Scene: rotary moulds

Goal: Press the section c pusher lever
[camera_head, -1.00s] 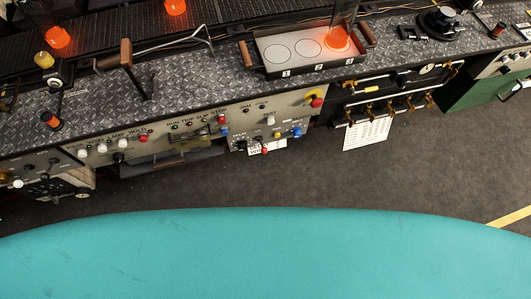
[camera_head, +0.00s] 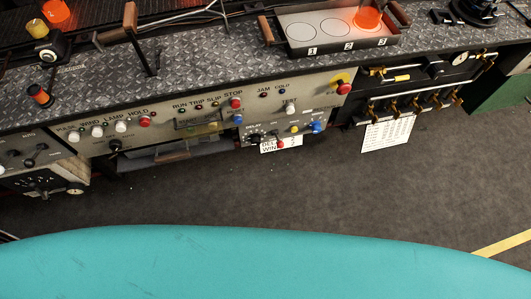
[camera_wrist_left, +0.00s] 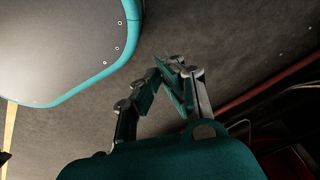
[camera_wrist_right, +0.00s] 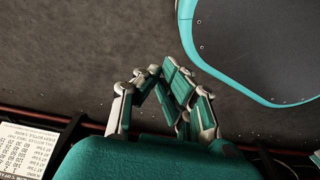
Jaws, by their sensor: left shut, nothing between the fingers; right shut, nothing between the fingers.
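My left gripper (camera_wrist_left: 170,78) shows in the left wrist view, shut and empty above the dark floor. My right gripper (camera_wrist_right: 165,75) shows in the right wrist view, also shut and empty over the floor. Neither gripper is in the head view, and neither touches a control. The head view shows a lever with a wooden handle (camera_head: 114,34) on the bench and a row of brass levers (camera_head: 415,104) on the bench front at right. No section c marking is readable, so I cannot tell which lever is the pusher lever.
The bench front carries a control panel (camera_head: 185,118) with knobs, buttons and lamps. A tray (camera_head: 350,46) numbered 1 to 3 holds a glowing orange piece (camera_head: 367,19). A white printed sheet (camera_head: 387,132) hangs below the brass levers. Open floor (camera_head: 270,195) lies before the bench.

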